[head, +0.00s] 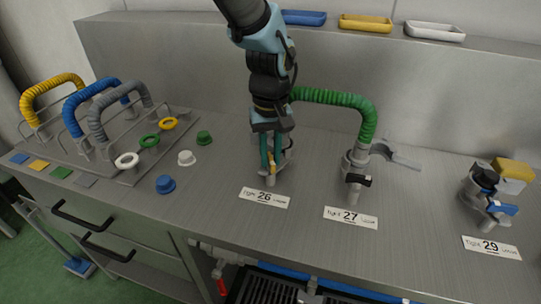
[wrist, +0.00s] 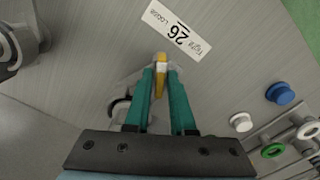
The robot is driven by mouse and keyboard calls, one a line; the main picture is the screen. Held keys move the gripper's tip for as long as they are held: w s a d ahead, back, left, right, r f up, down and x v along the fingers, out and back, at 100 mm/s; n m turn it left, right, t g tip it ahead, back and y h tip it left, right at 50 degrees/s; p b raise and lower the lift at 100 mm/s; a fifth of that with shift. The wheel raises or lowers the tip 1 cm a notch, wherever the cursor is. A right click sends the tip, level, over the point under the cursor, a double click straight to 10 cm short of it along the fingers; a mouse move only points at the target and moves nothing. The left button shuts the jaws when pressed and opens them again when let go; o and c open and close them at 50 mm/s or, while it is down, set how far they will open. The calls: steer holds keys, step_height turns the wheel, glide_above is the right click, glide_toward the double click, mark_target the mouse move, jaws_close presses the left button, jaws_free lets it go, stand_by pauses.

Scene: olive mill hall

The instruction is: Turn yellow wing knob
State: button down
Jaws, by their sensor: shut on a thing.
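The yellow wing knob (wrist: 160,77) shows in the wrist view between my green fingertips, on a grey fitting beside the label 26 (wrist: 178,30). My gripper (wrist: 161,75) is shut on the knob, with one finger on each side.
A green hose (head: 335,98) arches from behind my gripper to fitting 27 (head: 354,170), which has a black handle. Fitting 29 (head: 487,200) stands at the right. At left are a hose rack (head: 95,150) and several coloured caps, including a blue one (head: 165,184). Trays line the back ledge.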

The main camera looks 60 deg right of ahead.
mark_target(270, 158)
steer(key=m, duration=1.2)
steer(key=m+p, duration=0.1)
steer(key=m, duration=0.5)
steer(key=m+p, duration=0.1)
steer(key=m, duration=0.5)
steer(key=shift+p, duration=0.3)
steer(key=c, duration=0.9)
jaws_free()
step_height(270, 158, up, 11)
steer(key=shift+f+b, duration=0.1)
steer(key=shift+b, duration=1.1)
